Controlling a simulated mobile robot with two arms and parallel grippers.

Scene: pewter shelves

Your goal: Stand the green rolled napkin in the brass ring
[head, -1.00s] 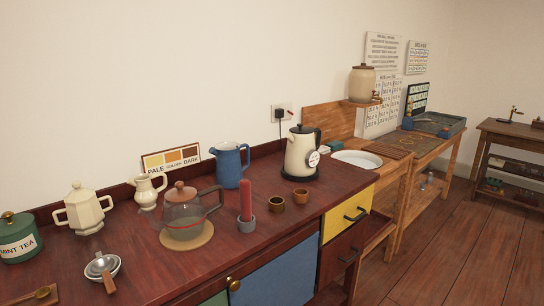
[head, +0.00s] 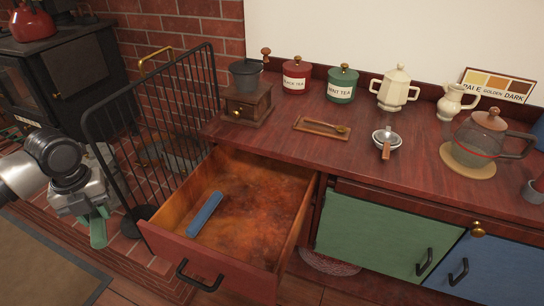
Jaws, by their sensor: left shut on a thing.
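My left gripper (head: 92,208) is at the left, shut on the green rolled napkin (head: 98,233). The napkin hangs below the fingers, roughly upright, in the air left of the open drawer; its upper part is hidden by the gripper. The brass ring is outside the view now; a second ago it showed on the counter, right of the red roll. My right gripper is not in view.
A drawer (head: 290,232) stands open with a blue roll (head: 205,214) lying in it. A black fire guard (head: 160,120) and stove (head: 65,75) are behind my left gripper. A grey ring (head: 533,193) with a red roll is at the right edge. Canisters and a glass teapot (head: 478,145) stand on the counter.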

